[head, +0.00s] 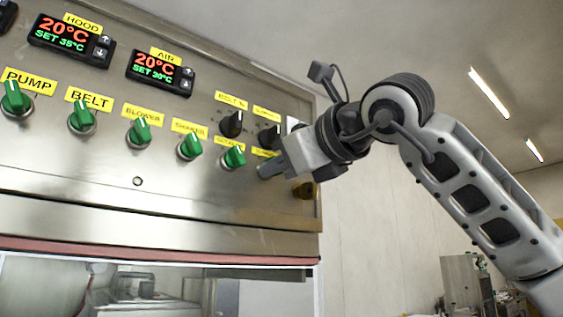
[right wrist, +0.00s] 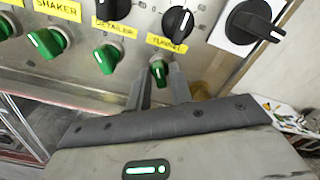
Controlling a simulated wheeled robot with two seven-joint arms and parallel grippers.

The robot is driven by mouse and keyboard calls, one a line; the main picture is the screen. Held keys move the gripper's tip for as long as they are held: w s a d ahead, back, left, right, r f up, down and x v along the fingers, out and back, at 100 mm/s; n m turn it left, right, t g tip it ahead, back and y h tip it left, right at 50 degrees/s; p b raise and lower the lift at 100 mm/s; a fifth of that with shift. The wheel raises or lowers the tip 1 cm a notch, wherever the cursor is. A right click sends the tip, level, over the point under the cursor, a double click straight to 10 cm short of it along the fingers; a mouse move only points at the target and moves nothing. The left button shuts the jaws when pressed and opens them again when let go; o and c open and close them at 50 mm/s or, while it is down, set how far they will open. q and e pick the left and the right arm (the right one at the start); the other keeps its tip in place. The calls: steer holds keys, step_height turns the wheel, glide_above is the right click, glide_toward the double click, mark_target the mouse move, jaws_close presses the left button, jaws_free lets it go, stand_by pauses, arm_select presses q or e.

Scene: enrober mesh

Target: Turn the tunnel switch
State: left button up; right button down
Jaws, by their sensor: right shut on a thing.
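The tunnel switch (right wrist: 158,70) is a small green knob with a light mark, under the yellow TUNNEL label (right wrist: 166,43) in the right wrist view. My right gripper (right wrist: 160,80) has a finger on each side of this knob and is shut on it. In the head view my right gripper (head: 268,170) is at the lower right of the control panel, and it hides the tunnel switch. My left gripper is not in view.
The detailer switch (head: 233,157) is close left of my gripper. Black knobs (head: 231,124) sit above, and a black rotary handle (right wrist: 252,22) on a white plate is at upper right. A yellowish round part (head: 304,190) is just right of the gripper. Right of the panel is open.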

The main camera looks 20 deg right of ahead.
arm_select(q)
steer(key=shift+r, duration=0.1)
arm_select(e)
steer(key=c, duration=1.5)
jaws_free()
steer(key=shift+s, duration=0.1)
arm_select(q)
steer(key=b, duration=0.1)
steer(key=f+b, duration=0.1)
steer(key=b, duration=0.1)
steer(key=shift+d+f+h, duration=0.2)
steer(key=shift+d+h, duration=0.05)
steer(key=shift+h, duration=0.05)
arm_select(e)
steer(key=v, duration=1.5)
steer(key=shift+s+d, duration=0.15)
steer(key=shift+s, duration=0.25)
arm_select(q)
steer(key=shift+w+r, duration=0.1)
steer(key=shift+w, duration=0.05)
